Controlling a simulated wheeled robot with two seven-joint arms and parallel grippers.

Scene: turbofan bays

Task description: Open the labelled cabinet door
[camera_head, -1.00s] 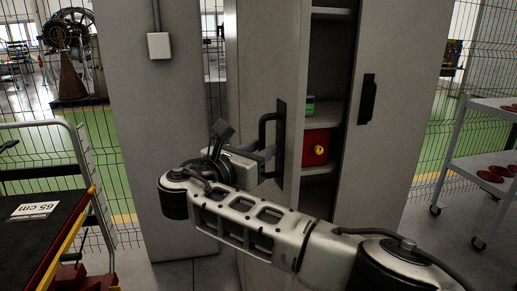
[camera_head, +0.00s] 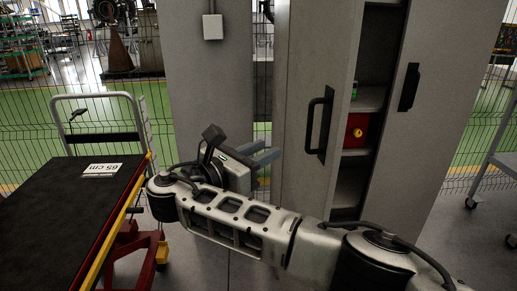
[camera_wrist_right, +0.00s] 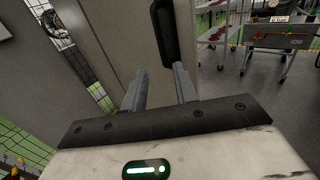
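A tall grey cabinet has a left door (camera_head: 300,75) that stands ajar, with a black bar handle (camera_head: 319,125) on its face. The right door (camera_head: 440,60) has a black handle (camera_head: 409,88). Shelves show in the gap between them. I see no readable label on either door. My right gripper (camera_head: 272,155) is open and empty, left of the left door's handle and apart from it. In the right wrist view its two fingers (camera_wrist_right: 160,85) stand apart, and a black handle (camera_wrist_right: 164,32) lies beyond the right-hand finger. My left gripper is not in view.
A black-topped lift table (camera_head: 70,205) with a yellow edge and a "65 cm" sign stands at the left, beside a trolley frame (camera_head: 95,100). A grey pillar (camera_head: 210,90) is behind my gripper. A red box (camera_head: 356,130) sits inside the cabinet. A cart (camera_head: 495,165) is at the right.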

